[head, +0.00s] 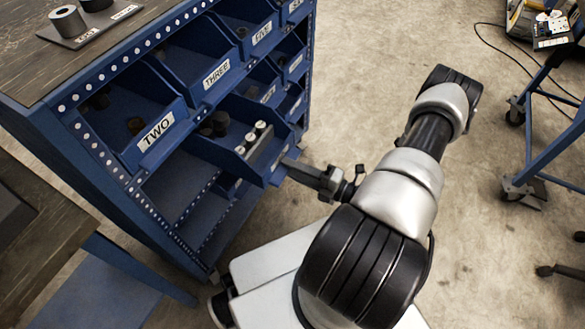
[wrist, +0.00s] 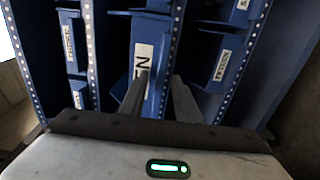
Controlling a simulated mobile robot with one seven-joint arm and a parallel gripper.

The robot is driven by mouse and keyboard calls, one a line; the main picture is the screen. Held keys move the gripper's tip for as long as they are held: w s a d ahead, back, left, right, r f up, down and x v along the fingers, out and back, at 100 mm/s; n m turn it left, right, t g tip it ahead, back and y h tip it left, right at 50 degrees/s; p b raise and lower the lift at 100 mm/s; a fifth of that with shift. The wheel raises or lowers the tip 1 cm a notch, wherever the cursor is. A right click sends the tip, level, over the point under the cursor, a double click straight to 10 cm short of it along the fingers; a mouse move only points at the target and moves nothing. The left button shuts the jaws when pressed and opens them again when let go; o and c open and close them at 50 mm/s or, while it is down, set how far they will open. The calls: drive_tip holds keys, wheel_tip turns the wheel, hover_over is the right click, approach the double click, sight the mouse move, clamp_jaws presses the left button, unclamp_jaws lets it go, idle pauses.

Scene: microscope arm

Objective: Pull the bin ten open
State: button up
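A blue rack of labelled bins (head: 105,150) stands at the left in the head view. One blue bin (head: 205,152) in the row below the bins labelled TWO and THREE sticks out from the rack, with dark and white-topped cylinders inside. In the wrist view a bin front (wrist: 152,28) fills the middle; its label ends in "EN" and the rest is hidden behind a finger. My gripper (head: 290,165) is at the right end of the protruding bin's front. In the wrist view my gripper (wrist: 162,88) has two fingers apart before that front; I cannot tell whether they touch it.
Other bins, labelled TWO (head: 157,131), THREE (head: 216,72) and FIFTEEN (wrist: 222,66), surround it. A plate with metal cylinders (head: 90,28) lies on the bench top. A blue wheeled frame (head: 545,150) stands at the right.

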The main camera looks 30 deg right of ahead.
drive_tip(key=p+v, duration=0.1)
drive_tip(key=v, duration=1.6)
drive_tip(key=shift+s, duration=0.15)
drive_tip(key=shift+d, duration=0.1)
